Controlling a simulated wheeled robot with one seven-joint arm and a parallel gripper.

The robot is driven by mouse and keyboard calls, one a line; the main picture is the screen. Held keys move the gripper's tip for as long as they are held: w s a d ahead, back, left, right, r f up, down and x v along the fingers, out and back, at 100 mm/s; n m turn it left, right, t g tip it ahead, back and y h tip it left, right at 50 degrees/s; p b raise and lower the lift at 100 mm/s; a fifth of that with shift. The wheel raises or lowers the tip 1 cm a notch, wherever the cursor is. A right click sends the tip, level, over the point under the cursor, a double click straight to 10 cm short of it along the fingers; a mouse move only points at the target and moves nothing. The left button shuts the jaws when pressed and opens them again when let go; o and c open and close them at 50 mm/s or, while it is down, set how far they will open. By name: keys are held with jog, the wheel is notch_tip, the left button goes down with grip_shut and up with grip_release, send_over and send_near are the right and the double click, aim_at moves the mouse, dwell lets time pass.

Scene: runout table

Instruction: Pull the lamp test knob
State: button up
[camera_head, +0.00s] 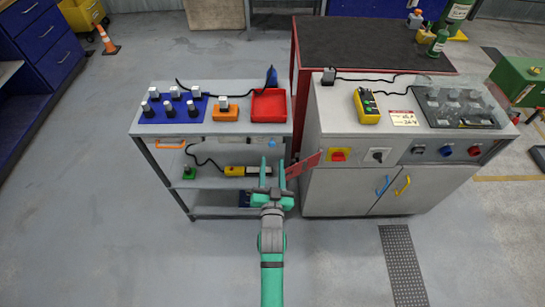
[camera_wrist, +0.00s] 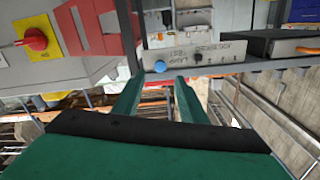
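A round blue knob (camera_wrist: 160,66) sits on a light strip with upside-down lettering that seems to include "LAMP TEST". In the head view the blue knob (camera_head: 271,143) is small, at the right end of the cart's front edge. A black knob (camera_wrist: 197,58) sits beside it on the strip. My gripper (camera_head: 273,163) is open and empty in front of the cart. In the wrist view my gripper (camera_wrist: 158,81) has its two green fingers apart, with the blue knob just beyond and between their tips. No contact shows.
A red plate (camera_head: 303,165) projects close to my gripper's right. A red switch on a yellow plate (camera_head: 337,155) is on the grey cabinet (camera_head: 330,185). The cart top holds a red tray (camera_head: 269,118) and an orange block (camera_head: 224,114). Open floor lies left of the cart.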

jog(key=shift+s, duration=2.85)
jog(key=s+f+n+g, duration=0.1)
jog(key=s+f, duration=0.2)
jog(key=s, duration=1.6)
jog(key=s+r+n, duration=0.1)
jog(key=s+r, duration=0.2)
jog(key=s, duration=0.4)
jog(key=s+r+n+g, duration=0.1)
jog(key=s+r, duration=0.1)
jog(key=s, duration=0.6)
jog(key=shift+s+r+g, duration=0.15)
jog(key=shift+r+g, duration=0.15)
jog(key=shift+r, duration=0.1)
